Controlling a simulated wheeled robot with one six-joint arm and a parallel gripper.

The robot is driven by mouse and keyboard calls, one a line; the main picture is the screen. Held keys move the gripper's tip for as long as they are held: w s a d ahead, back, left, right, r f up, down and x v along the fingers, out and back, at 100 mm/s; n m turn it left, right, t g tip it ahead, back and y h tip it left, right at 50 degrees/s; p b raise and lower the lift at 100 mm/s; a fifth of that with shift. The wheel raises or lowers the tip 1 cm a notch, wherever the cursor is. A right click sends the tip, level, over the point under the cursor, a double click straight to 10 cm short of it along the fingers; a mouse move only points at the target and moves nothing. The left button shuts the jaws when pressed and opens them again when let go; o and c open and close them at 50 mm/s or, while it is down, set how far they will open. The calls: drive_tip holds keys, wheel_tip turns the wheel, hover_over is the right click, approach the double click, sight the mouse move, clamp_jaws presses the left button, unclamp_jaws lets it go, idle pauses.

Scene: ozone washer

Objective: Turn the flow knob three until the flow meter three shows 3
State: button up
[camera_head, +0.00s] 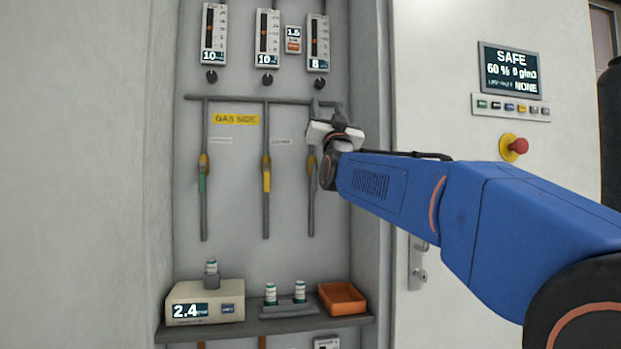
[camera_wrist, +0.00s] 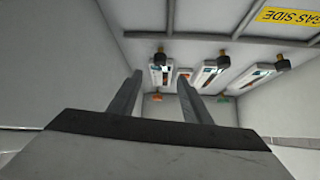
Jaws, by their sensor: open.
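Flow meter three (camera_head: 318,42) is the rightmost of three tall white meters in the head view, and its display seems to read 8. Its dark flow knob three (camera_head: 319,82) sits just below it. In the wrist view, which is turned over, flow knob three (camera_wrist: 160,57) is the leftmost knob, with its meter (camera_wrist: 160,74) showing between my fingers. My gripper (camera_head: 319,104) is below the knob in the head view, pointing up, open and empty. Its two fingers also show in the wrist view (camera_wrist: 159,80). They appear apart from the knob.
The other two meters (camera_head: 213,34) (camera_head: 267,39) read 10, each with its own knob. A pipe (camera_head: 240,98) runs across the panel below the knobs. The cabinet's right side wall (camera_head: 366,60) is close to my gripper. A shelf (camera_head: 255,327) lies far below.

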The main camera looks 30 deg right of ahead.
drive_tip(key=s+a+f+n+g+y, duration=0.1)
drive_tip(key=a+f+g+y, duration=0.1)
drive_tip(key=f, duration=0.7)
drive_tip(key=s+a+f+n+g+y, duration=0.1)
drive_tip(key=a+f+g+y, duration=0.1)
drive_tip(key=f, duration=0.7)
drive_tip(key=shift+a+n+y, duration=0.3)
drive_tip(key=shift+a+y, duration=0.3)
drive_tip(key=shift+a, duration=0.55)
drive_tip(key=shift+f, duration=0.1)
